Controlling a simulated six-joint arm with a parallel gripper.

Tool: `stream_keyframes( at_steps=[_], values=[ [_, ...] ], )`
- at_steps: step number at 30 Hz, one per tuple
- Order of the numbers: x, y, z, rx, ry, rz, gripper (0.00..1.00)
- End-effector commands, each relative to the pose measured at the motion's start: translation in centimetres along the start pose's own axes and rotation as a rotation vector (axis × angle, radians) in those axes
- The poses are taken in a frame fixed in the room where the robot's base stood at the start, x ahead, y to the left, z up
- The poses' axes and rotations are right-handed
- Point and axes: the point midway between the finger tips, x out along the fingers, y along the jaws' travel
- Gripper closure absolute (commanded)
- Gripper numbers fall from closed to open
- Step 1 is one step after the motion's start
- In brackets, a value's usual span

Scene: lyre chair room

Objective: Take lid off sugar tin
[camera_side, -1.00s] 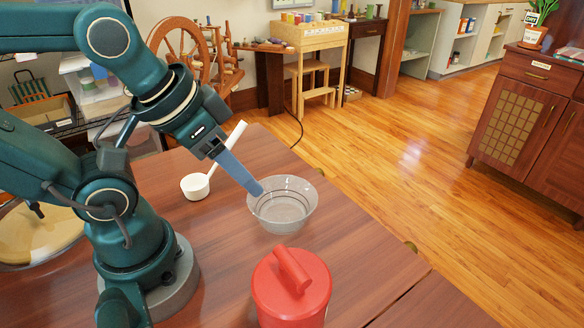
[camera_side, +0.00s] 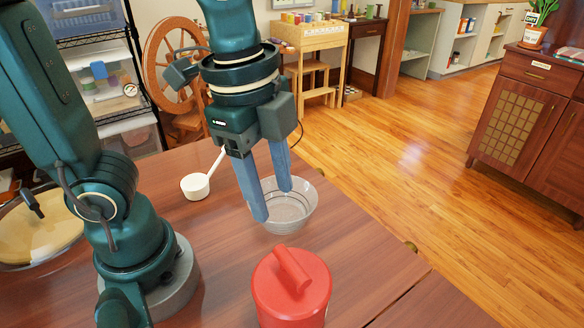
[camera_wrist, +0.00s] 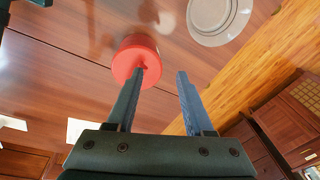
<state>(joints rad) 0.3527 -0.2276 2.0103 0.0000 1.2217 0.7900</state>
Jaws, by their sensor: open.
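The red sugar tin (camera_side: 290,300) stands upright on the table at the front, its red lid (camera_side: 305,262) on top with a bar handle (camera_side: 292,270). The tin also shows in the wrist view (camera_wrist: 137,52), ahead of the left fingertip, which overlaps its lower edge. My gripper (camera_side: 272,205) points down with its blue fingers apart and nothing between them. In the side view its fingers are behind the tin, in front of and partly over the glass bowl, above the table. In the wrist view the gripper (camera_wrist: 162,75) is open too.
A clear glass bowl (camera_side: 300,212) stands just behind the tin; it shows in the wrist view (camera_wrist: 218,15). A white scoop (camera_side: 196,187) lies behind left. The table right of the tin (camera_side: 370,270) is clear.

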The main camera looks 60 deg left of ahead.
Motion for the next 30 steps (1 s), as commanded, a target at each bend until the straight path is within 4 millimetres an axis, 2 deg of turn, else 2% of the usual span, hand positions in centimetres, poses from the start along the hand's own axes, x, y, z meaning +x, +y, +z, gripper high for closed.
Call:
stream_keyframes(
  at_steps=[3,7,11,21,30],
  values=[
    [1.0,1.1,-1.9,0.156,-0.048,0.065,0.48],
    [1.9,2.1,-2.8,0.218,-0.076,0.099,0.48],
    [2.7,2.7,-2.8,0.240,-0.089,0.113,0.48],
    [6.5,3.0,-2.4,0.236,-0.089,0.112,0.48],
    [7.3,3.1,-2.4,0.235,-0.085,0.109,0.48]
  ],
)
